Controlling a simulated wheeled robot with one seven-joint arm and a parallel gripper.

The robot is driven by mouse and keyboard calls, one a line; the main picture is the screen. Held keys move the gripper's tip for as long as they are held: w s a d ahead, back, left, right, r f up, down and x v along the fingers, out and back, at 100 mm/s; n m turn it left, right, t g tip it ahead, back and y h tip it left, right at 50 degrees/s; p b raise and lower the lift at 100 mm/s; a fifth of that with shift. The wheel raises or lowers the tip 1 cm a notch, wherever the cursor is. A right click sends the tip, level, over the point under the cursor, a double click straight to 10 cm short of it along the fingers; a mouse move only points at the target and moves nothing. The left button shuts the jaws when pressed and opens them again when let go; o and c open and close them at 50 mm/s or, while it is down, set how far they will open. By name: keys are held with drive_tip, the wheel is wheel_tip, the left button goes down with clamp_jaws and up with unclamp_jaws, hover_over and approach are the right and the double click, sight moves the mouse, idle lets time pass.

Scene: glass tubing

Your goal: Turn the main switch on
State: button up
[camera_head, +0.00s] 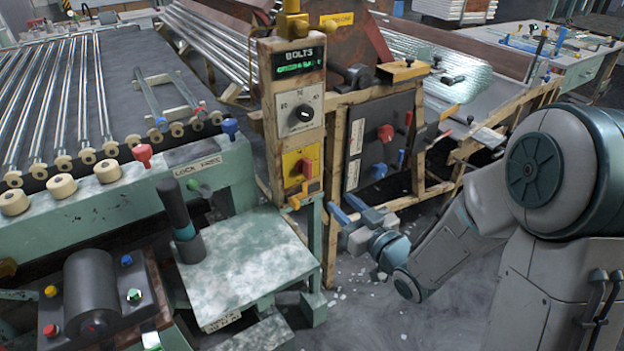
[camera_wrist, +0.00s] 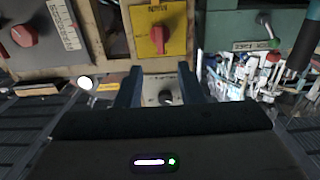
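A red rotary switch handle (camera_head: 306,168) sits on a yellow plate low on the tan control post. In the wrist view, which looks upside down, this red handle (camera_wrist: 157,38) is at the top centre, on its yellow plate with lettering too small to read surely. My gripper (camera_head: 349,208) is open and empty, to the right of and a little below the yellow plate in the head view. In the wrist view, its two dark blue fingers (camera_wrist: 159,82) are apart, with the handle beyond their tips. Nothing is between the fingers close up.
Another red knob (camera_head: 385,132) is on the dark panel to the right. A green-white table (camera_head: 240,262) is left of my gripper. Open floor is below it.

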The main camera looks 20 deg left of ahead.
sight(311, 173)
drive_tip(key=x, duration=1.3)
drive_tip(key=shift+w+a, duration=0.15)
drive_tip(key=shift+w, duration=0.05)
clamp_jaws()
